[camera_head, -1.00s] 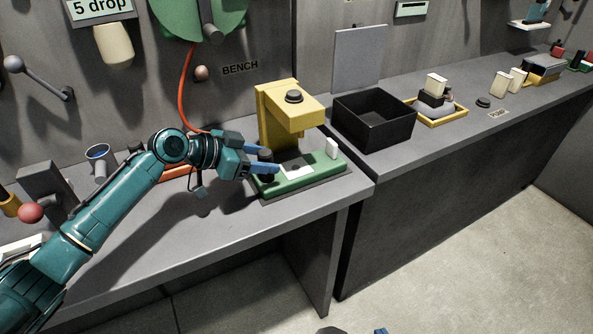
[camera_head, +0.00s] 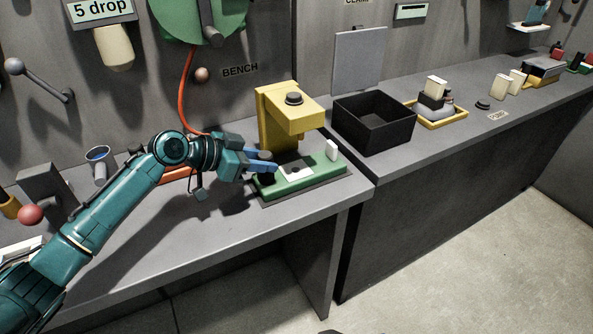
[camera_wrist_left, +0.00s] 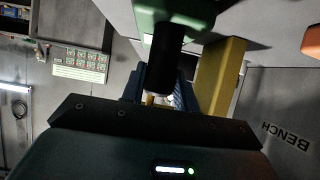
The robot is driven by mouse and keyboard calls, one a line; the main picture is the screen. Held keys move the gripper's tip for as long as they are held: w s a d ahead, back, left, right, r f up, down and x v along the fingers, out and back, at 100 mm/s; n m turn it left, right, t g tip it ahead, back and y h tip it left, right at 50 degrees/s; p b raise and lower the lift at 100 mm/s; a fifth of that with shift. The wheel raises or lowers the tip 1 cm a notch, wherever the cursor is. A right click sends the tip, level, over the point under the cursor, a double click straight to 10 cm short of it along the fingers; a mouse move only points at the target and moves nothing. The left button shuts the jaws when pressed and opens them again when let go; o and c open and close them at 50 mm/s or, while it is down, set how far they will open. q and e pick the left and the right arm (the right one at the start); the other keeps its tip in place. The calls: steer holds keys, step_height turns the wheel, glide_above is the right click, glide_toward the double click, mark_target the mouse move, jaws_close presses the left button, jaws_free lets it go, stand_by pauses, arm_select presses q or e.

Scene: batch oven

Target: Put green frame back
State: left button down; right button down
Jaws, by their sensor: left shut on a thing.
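The green frame (camera_head: 318,176) is a flat plate with a pale square patch and a small white block (camera_head: 332,150) at its right end. It lies on a dark base below the yellow press (camera_head: 277,128). My left gripper (camera_head: 268,165) is shut on the dark knob at the frame's left end. In the left wrist view, the black cylindrical knob (camera_wrist_left: 165,60) sits between the fingers, with a green part (camera_wrist_left: 180,15) beyond it. The fingers hide part of the knob. My right gripper is not in view.
A black open box (camera_head: 375,122) stands right of the press, with a yellow tray (camera_head: 445,119) beyond it. An orange hose (camera_head: 185,85) hangs behind my left wrist. A grey cup (camera_head: 98,160) stands at the left. The bench front is clear.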

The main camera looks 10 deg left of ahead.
arm_select(q)
steer(key=shift+r, duration=0.2)
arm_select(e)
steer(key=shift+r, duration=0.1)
